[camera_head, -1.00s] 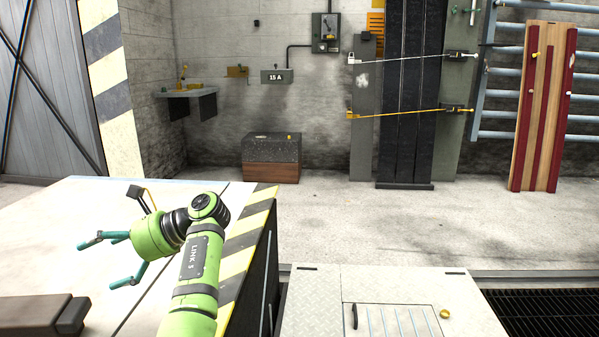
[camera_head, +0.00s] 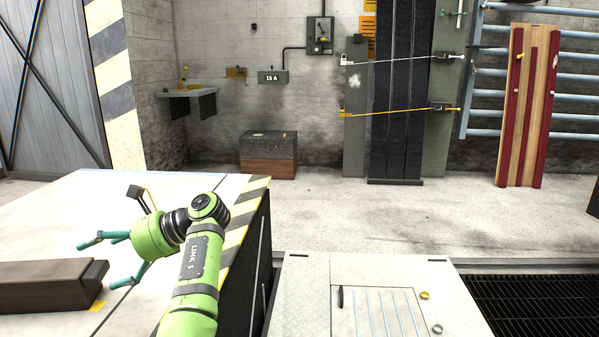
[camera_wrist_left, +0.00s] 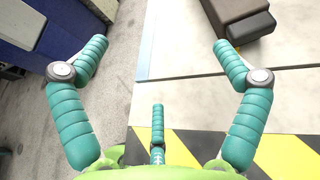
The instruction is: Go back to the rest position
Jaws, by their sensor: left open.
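My left gripper (camera_head: 106,260) hangs over the white platform with black and yellow edge stripes (camera_head: 150,185). Its teal fingers are spread wide and hold nothing. In the left wrist view the same gripper (camera_wrist_left: 165,60) has its fingers apart, with the platform surface (camera_wrist_left: 185,50) and the grey floor below. A dark brown block (camera_head: 45,285) lies on the platform near the gripper, apart from the fingers. It also shows in the left wrist view (camera_wrist_left: 240,15). My right gripper does not show.
A light hatch cover with a handle (camera_head: 305,290) lies ahead at the bottom middle. A dark floor grating (camera_head: 530,300) is to its right. A dark box (camera_head: 268,155) stands by the back wall. A red and wood board (camera_head: 528,105) leans at the right. The floor between is clear.

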